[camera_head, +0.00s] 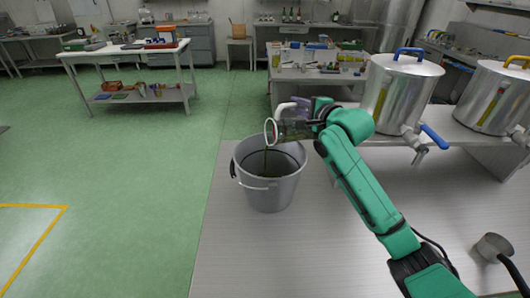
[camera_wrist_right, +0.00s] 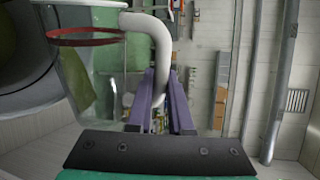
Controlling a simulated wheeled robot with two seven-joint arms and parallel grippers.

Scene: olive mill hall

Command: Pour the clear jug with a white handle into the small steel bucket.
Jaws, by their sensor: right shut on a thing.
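The clear jug (camera_head: 291,130) is tipped on its side above the small steel bucket (camera_head: 268,198), its round mouth facing left. A thin dark stream runs from the mouth down into the bucket, where some dark liquid shows. My right gripper (camera_head: 309,108) is shut on the jug's white handle (camera_head: 290,106). In the right wrist view the purple fingers (camera_wrist_right: 162,85) close on the handle (camera_wrist_right: 158,40). The clear jug wall (camera_wrist_right: 85,80) is left of them, with greenish liquid visible, and the grey bucket (camera_wrist_right: 28,100) lies beyond. My left gripper is not in view.
The bucket stands on a grey metal table (camera_head: 235,262) near its left far corner. Two large steel tanks with taps, one with a blue handle (camera_head: 400,88) and one with an orange handle (camera_head: 497,95), stand at the right. A ladle-like cup (camera_head: 493,246) is at lower right. The table front is clear.

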